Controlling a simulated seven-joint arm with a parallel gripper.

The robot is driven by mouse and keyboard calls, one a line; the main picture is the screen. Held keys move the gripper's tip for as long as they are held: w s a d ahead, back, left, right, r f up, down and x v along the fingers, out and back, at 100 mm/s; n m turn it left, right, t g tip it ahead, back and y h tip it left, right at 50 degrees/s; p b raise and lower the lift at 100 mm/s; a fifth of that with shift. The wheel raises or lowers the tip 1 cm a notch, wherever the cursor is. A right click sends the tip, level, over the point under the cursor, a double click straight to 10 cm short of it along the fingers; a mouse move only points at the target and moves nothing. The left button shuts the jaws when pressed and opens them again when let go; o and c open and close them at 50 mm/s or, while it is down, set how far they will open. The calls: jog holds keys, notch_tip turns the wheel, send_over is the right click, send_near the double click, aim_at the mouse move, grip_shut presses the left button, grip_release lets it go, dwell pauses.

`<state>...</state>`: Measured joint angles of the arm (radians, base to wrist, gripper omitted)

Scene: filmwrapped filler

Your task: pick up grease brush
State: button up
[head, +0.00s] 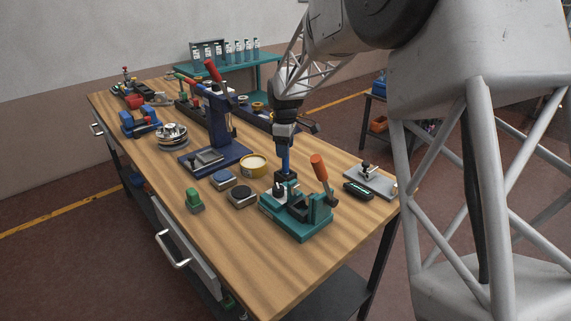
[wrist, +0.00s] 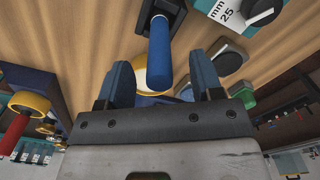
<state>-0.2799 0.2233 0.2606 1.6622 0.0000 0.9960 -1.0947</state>
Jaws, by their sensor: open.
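The grease brush appears to be the upright blue handle (head: 286,161) rising from a dark block (head: 287,178) behind the teal fixture. In the wrist view the blue handle (wrist: 160,58) shows end-on towards me, with its lower end at a dark block (wrist: 160,12). Bristles are not visible. My gripper (head: 285,139) points down directly over the handle. In the wrist view my gripper (wrist: 161,72) is open, its blue fingers on either side of the handle. I see gaps on both sides and cannot tell how deep the handle sits between them.
A yellow tin (head: 253,166) stands left of the handle. A teal fixture with an orange-handled lever (head: 319,167) stands close at the front right. A blue press (head: 218,130) rises to the left. The wooden bench top (head: 250,260) is clear at the front.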

jog(key=shift+f, duration=0.95)
jog(key=c, duration=1)
jog(key=shift+r, duration=0.1)
jog(key=shift+r, duration=4.95)
